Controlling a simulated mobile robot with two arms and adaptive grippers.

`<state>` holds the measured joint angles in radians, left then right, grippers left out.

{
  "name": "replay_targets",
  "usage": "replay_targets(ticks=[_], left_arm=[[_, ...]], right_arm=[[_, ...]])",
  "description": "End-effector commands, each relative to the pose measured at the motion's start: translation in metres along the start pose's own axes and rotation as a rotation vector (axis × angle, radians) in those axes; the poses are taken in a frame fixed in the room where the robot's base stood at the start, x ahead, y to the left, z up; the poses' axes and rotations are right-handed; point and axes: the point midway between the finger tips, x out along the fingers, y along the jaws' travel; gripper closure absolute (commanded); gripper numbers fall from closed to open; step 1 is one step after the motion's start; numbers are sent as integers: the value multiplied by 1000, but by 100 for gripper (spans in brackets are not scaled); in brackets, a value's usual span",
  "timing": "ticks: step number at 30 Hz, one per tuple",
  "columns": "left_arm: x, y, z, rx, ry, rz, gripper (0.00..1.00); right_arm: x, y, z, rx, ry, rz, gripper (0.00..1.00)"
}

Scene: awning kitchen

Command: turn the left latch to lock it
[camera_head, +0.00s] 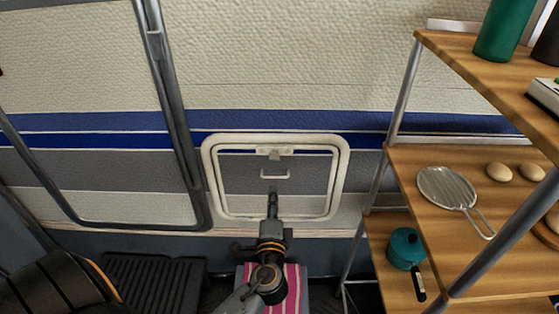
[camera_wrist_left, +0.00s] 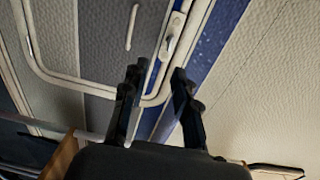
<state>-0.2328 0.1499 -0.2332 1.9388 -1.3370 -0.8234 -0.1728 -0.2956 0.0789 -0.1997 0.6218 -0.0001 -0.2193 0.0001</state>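A white-framed hatch door (camera_head: 212,176) is set low in the caravan wall and looks closed. A small white latch (camera_head: 273,153) sits at the middle of its top edge, with a thin white handle (camera_head: 274,176) below it. I see only one latch on it. The latch (camera_wrist_left: 172,36) and handle (camera_wrist_left: 131,28) also show in the left wrist view. My left gripper (camera_head: 273,193) is in front of the hatch, below the handle in the head view. In the wrist view its fingers (camera_wrist_left: 158,75) are apart and empty, pointing towards the latch without visible contact. My right gripper is not in view.
A wooden shelf rack (camera_head: 405,165) with metal posts stands right of the hatch. It holds a strainer (camera_head: 447,186), eggs (camera_head: 500,172), a teal pot (camera_head: 405,249) and a green container (camera_head: 500,30). A pink striped cloth (camera_head: 293,285) lies below the hatch. A grey metal frame (camera_head: 168,90) is to the left.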

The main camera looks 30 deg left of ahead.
Motion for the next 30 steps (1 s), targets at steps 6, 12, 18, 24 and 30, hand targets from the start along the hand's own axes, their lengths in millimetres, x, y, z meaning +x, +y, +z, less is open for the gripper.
replay_targets(ticks=[6, 12, 18, 24, 30], left_arm=[[13, -18, 2, 6, -11, -40, 71], [52, -20, 2, 6, -10, -39, 71], [94, -20, 3, 5, -10, -37, 71], [124, -20, 3, 5, -9, -35, 71], [137, -19, 3, 3, -9, -34, 71]], right_arm=[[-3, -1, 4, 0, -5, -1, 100], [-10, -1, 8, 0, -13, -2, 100], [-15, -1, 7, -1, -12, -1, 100], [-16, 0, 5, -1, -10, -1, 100], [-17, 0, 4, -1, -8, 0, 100]])
